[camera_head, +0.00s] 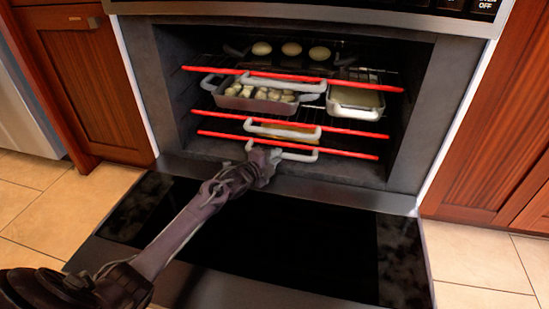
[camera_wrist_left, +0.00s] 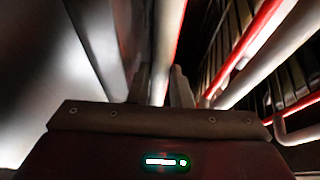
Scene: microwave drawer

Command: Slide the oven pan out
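The oven (camera_head: 395,150) is open, its dark door (camera_head: 290,240) folded down. A grey pan of pale food pieces (camera_head: 232,101) sits inside at left, and a pan with a white rim (camera_head: 355,112) sits at right. Lower down are white handles (camera_head: 285,133), the lowest one (camera_head: 298,157) near the floor of the oven. My left gripper (camera_head: 266,163) is at the left end of this lowest handle. In the left wrist view, the two fingers (camera_wrist_left: 161,88) stand on either side of a pale bar (camera_wrist_left: 164,45); whether they press on it is unclear. My right gripper is out of view.
Red-edged racks (camera_head: 345,135) cross the oven above the gripper. Round pale items (camera_head: 291,49) sit on the upper level. Wooden cabinets (camera_head: 95,90) flank the oven, and the open door extends over the tiled floor (camera_head: 30,200).

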